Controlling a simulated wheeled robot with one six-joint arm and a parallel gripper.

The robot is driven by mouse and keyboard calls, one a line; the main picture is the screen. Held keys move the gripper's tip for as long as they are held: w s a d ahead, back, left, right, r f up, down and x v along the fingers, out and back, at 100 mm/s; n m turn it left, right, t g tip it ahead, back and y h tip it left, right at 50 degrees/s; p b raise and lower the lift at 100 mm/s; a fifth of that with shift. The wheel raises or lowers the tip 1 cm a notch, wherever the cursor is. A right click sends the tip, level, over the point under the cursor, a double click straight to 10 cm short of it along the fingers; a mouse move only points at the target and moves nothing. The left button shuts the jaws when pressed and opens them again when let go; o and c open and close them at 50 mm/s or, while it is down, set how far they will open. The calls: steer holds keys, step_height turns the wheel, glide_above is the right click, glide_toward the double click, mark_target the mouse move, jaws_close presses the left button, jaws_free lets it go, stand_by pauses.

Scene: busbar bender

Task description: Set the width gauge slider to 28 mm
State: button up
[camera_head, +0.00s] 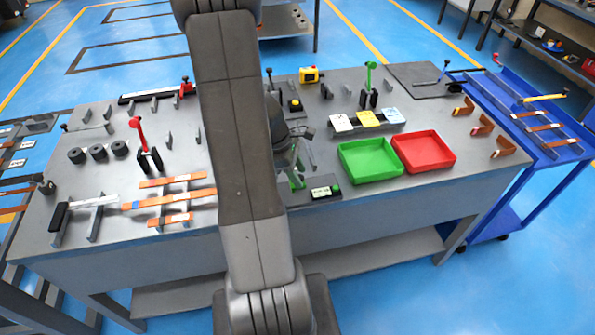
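A small black unit with a pale display (321,192) and a green button sits at the front middle of the table. A green upright part (297,178) stands just left of it, partly hidden by my arm; it may be the gauge slider, but I cannot tell for sure. The display reading is too small to make out. My gripper (298,137) is just right of my arm, behind and above the green part. Its fingers are small and dark, mostly hidden, so I cannot tell whether they touch anything or are open.
A green tray (370,173) and a red tray (444,165) stand right of the display. A rack with cards (367,132) is behind them. Copper bars (172,180) and a red-handled clamp (137,124) are on the left. A blue cart (575,151) stands at the right.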

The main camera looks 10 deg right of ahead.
steer(key=c, duration=0.8)
steer(key=shift+a, duration=1.65)
steer(key=o, duration=0.8)
steer(key=shift+o, duration=0.2)
steer(key=v, duration=1.3)
steer(key=shift+r+b, duration=0.3)
steer(key=shift+r, duration=0.1)
steer(key=shift+a, duration=0.1)
